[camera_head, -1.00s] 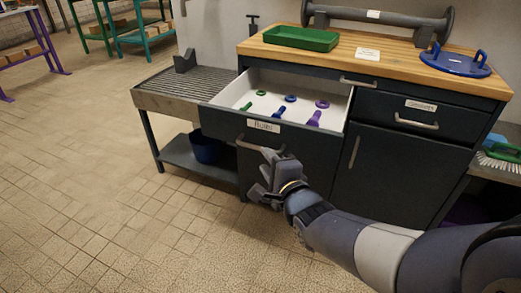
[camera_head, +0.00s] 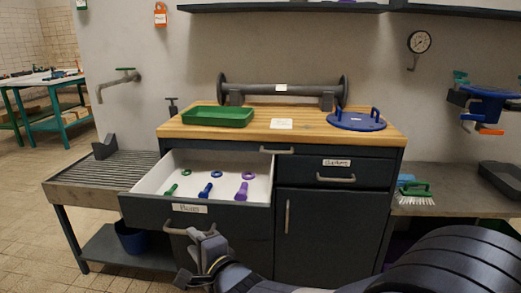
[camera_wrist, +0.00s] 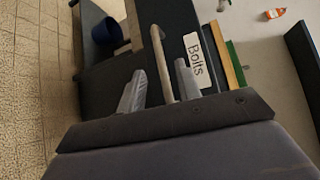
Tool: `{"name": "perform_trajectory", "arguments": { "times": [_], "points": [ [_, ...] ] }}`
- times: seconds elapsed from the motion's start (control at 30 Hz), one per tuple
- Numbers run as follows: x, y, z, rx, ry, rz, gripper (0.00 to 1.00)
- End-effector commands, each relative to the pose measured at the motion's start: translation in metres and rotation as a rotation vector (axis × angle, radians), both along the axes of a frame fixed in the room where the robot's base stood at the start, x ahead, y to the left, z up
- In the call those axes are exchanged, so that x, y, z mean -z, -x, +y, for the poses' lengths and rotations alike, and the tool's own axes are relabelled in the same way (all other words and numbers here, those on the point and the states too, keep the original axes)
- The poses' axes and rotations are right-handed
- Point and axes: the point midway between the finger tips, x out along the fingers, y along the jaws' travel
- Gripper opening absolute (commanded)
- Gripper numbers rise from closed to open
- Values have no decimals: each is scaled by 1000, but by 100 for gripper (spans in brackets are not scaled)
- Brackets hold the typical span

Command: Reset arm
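My gripper (camera_head: 204,243) is at the front of the open drawer labelled Bolts (camera_head: 145,209), close to its handle (camera_head: 176,231). In the wrist view, the two grey fingers of my gripper (camera_wrist: 159,72) stand apart, with the bar handle (camera_wrist: 161,60) between them and gaps showing on both sides. The white Bolts label (camera_wrist: 198,60) is beside the right finger. In the drawer lie a green bolt (camera_head: 171,190), a blue bolt (camera_head: 205,191) and a purple bolt (camera_head: 242,191), each with a matching ring behind it.
The wooden cabinet top (camera_head: 300,134) holds a green tray (camera_head: 217,116), a grey flanged pipe (camera_head: 283,91) and a blue round lid (camera_head: 356,121). A slatted bench (camera_head: 85,180) with a blue bucket (camera_head: 131,239) below stands left. Open floor lies at far left.

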Motion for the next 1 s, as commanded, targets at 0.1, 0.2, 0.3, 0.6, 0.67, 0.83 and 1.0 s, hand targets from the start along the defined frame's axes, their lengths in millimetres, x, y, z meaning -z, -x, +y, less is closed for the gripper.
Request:
{"name": "perform_trajectory", "arguments": {
  "times": [0.1, 0.2, 0.3, 0.6, 0.67, 0.83, 1.0],
  "points": [
    [6, -17, 15, 0, 0, 0, 32],
    [8, -28, 25, 0, 0, 0, 32],
    [9, -38, 33, 1, 0, 0, 32],
    [9, -48, 42, 1, 0, -1, 32],
    [9, -48, 42, 1, 0, -1, 32],
    [9, -48, 42, 1, 0, -1, 32],
    [7, -48, 40, 4, -6, -5, 32]
  ]
}}
